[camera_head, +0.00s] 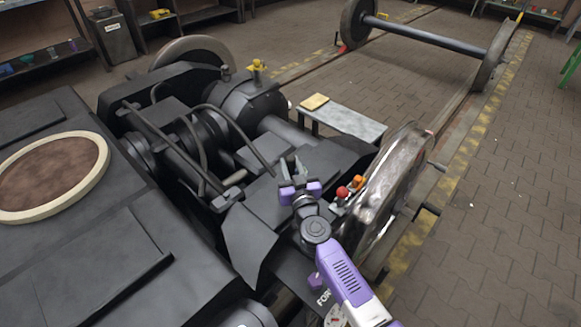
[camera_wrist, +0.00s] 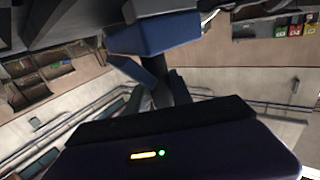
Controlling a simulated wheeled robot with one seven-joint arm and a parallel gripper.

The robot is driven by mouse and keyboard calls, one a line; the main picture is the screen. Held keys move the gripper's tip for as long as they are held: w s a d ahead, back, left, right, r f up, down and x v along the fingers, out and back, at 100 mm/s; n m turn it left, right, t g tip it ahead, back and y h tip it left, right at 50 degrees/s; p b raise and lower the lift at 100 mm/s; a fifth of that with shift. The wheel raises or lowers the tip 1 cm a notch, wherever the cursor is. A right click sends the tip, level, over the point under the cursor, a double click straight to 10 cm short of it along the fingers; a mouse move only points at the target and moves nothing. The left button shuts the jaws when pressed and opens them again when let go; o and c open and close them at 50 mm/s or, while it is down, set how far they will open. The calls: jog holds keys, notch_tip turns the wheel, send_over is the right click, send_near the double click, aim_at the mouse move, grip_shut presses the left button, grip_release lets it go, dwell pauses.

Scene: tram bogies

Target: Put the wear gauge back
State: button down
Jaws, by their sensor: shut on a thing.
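My gripper (camera_head: 293,168) is above the dark bogie frame (camera_head: 262,212), just left of the near steel wheel (camera_head: 392,180). Its purple jaw blocks and grey fingers point up and away in the head view. In the wrist view, the fingers (camera_wrist: 160,88) are close together. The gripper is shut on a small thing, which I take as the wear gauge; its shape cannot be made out. A red ball-shaped thing (camera_head: 342,192) and an orange one (camera_head: 358,182) sit right of my gripper, beside the wheel.
A grey bench (camera_head: 345,123) with a yellow pad (camera_head: 315,102) stands behind the bogie. A loose wheelset (camera_head: 430,35) stands on the track at the back. Shelves (camera_head: 45,58) stand at the back left. The paved floor (camera_head: 510,190) at right is mostly clear.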

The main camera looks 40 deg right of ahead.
jog(key=shift+f, duration=0.2)
jog(key=c, duration=1.1)
grip_release()
jog(key=shift+c, duration=0.2)
jog(key=shift+r, duration=0.1)
jog(key=shift+r, duration=0.2)
jog(key=p+v, duration=0.2)
jog(key=v, duration=1)
jog(key=shift+f, duration=0.2)
jog(key=s+a+r+n+y, duration=0.2)
jog(key=s+a, duration=0.4)
jog(key=s, duration=0.4)
jog(key=s+a+r+n+y, duration=0.2)
jog(key=s+a+r+y, duration=0.2)
jog(key=s, duration=0.6)
jog(key=s+a+r+n+y, duration=0.2)
jog(key=s+a+r, duration=0.3)
jog(key=s+a, duration=0.3)
jog(key=shift+s+a+r+y, duration=0.3)
jog(key=shift+s+y, duration=0.4)
jog(key=shift+s, duration=0.3)
